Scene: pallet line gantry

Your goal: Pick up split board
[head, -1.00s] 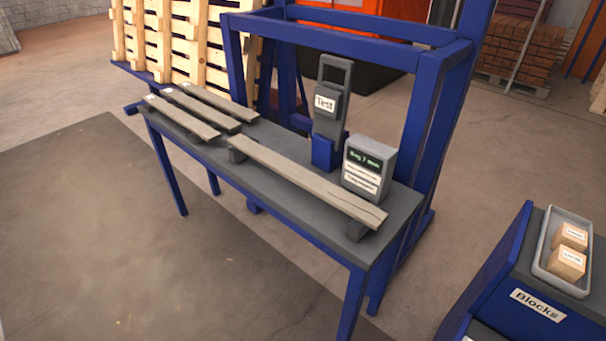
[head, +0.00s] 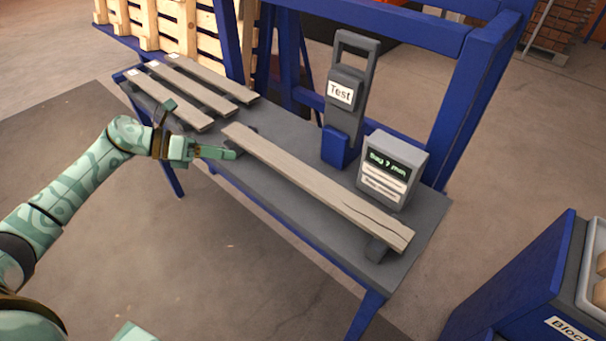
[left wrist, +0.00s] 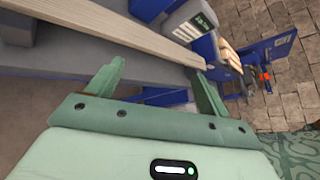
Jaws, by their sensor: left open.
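The split board (head: 310,183) is a long grey-brown plank with a dark crack near its right end. It lies across two dark supports (head: 378,250) on the grey table (head: 425,215), and also crosses the top of the left wrist view (left wrist: 120,30). My left gripper (head: 203,131) is open and empty at the table's front left edge. It is beside the board's left end, apart from it in the head view. In the left wrist view, the open fingers (left wrist: 160,70) point towards the board with nothing between them. My right gripper is not in view.
Several shorter boards (head: 185,100) lie at the table's left end. Behind the split board stand a tester (head: 347,100) labelled "Test" and a grey display box (head: 392,170). Blue gantry posts (head: 465,110) rise behind. A blue "Blocks" stand (head: 530,280) is at the right.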

